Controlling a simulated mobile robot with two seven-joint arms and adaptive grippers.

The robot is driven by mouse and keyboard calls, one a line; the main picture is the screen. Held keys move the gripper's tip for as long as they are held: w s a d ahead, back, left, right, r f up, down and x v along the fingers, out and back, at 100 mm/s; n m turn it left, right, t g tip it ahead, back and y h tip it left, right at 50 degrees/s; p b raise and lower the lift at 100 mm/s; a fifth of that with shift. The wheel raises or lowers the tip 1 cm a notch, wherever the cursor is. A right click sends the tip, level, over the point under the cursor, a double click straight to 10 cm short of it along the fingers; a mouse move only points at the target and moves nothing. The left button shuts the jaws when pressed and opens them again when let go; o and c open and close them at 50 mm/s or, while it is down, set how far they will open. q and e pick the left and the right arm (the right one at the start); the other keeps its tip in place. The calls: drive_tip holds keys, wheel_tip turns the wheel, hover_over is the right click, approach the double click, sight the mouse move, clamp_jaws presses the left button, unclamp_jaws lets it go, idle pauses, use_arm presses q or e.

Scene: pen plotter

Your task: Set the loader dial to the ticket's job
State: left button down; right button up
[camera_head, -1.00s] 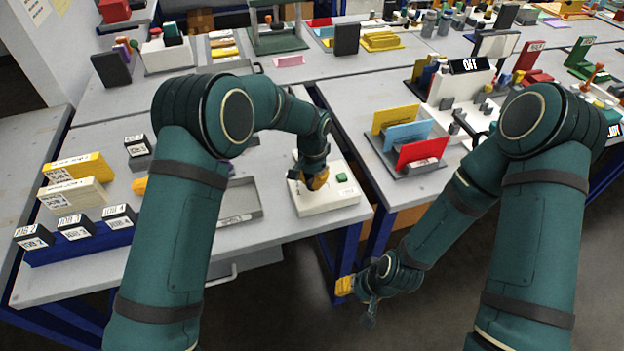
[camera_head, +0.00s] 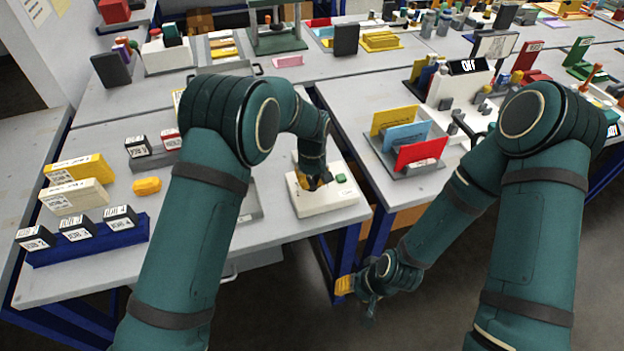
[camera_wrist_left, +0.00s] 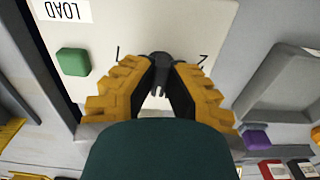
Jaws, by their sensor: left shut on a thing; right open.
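The loader (camera_head: 325,202) is a low white box at the front right corner of the left table, with a green button (camera_head: 340,177) on top. My left gripper (camera_head: 318,180) is down over the box. In the left wrist view its yellow-padded fingers are shut on the dark dial (camera_wrist_left: 160,68), between printed marks on the white face. A LOAD label (camera_wrist_left: 62,10) and the green button (camera_wrist_left: 72,61) show beside it. The dial's exact setting is hard to read. My right gripper (camera_head: 358,297) is open and empty, low in front of the tables. I cannot make out the ticket.
A blue rack (camera_head: 90,245) with several dark cartridges, yellow and cream boxes and a yellow piece (camera_head: 147,186) are left of my left arm. A sorter with yellow, blue and red cards (camera_head: 420,152) stands on the right table. A gap separates the front tables.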

sight(313, 181)
use_arm(q)
drive_tip(key=n+p, duration=0.1)
drive_tip(key=n, duration=0.4)
drive_tip(key=shift+f+n, duration=0.1)
drive_tip(key=shift+n, duration=0.2)
drive_tip(key=n+p, duration=0.2)
drive_tip(key=n, duration=0.4)
drive_tip(key=shift+n, duration=0.3)
drive_tip(key=c, duration=1)
unclamp_jaws()
wheel_tip(313, 181, up, 12)
